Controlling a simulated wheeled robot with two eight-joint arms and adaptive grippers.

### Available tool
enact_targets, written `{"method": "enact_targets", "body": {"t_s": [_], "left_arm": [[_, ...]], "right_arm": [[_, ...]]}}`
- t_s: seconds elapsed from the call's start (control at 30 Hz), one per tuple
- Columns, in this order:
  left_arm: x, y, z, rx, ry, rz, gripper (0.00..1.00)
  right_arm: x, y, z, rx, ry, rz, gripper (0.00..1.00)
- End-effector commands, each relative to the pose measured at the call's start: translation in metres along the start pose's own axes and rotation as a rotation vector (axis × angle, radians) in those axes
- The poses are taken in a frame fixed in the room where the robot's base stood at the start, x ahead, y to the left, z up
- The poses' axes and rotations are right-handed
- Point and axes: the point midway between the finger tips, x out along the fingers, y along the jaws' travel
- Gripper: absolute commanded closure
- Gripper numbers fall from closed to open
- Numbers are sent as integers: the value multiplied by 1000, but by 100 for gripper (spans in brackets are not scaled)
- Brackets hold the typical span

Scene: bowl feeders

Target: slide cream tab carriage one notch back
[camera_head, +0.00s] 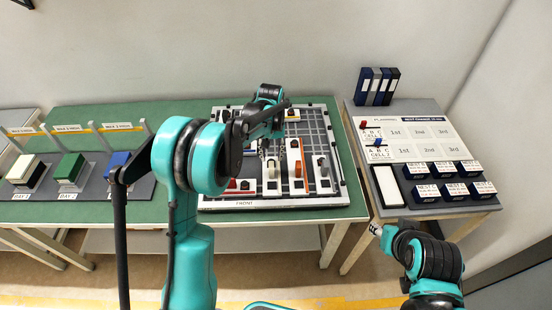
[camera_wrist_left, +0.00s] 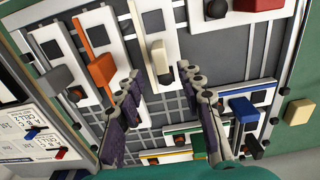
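The cream tab carriage is a white plate with an upright cream tab (camera_wrist_left: 160,57) on the board. In the head view its plate (camera_head: 271,186) stands near the front edge, left of the orange tab carriage (camera_head: 298,172). My left gripper (camera_wrist_left: 165,105) is open, its two fingers apart with nothing between them. In the wrist view the cream tab shows above the gap between the fingertips, apart from them. In the head view the left gripper (camera_head: 265,143) hangs over the board and partly hides the carriages. My right gripper (camera_head: 376,230) is at the lower right, away from the board.
A grey tab carriage (camera_wrist_left: 57,77) stands beyond the orange tab (camera_wrist_left: 100,70). Blue, green and yellow carriages lie below and right in the wrist view, the blue tab (camera_wrist_left: 243,110) nearest the right finger. A side table (camera_head: 425,205) with cards stands right.

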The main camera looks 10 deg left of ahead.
Motion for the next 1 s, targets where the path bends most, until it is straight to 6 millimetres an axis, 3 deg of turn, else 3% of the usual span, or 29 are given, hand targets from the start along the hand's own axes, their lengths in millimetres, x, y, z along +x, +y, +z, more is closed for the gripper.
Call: {"method": "enact_targets", "body": {"t_s": [0.2,0.4,0.77,0.9,1.0], "left_arm": [[39,0,0,0,1,0,62],[63,0,0,1,2,0,62],[69,0,0,1,2,1,62],[69,0,0,1,2,1,96],[69,0,0,1,2,1,100]], "right_arm": [[10,0,7,0,0,0,60],[14,0,10,0,0,0,60],[14,0,10,0,0,0,60],[14,0,10,0,0,0,60],[14,0,10,0,0,0,60]]}}
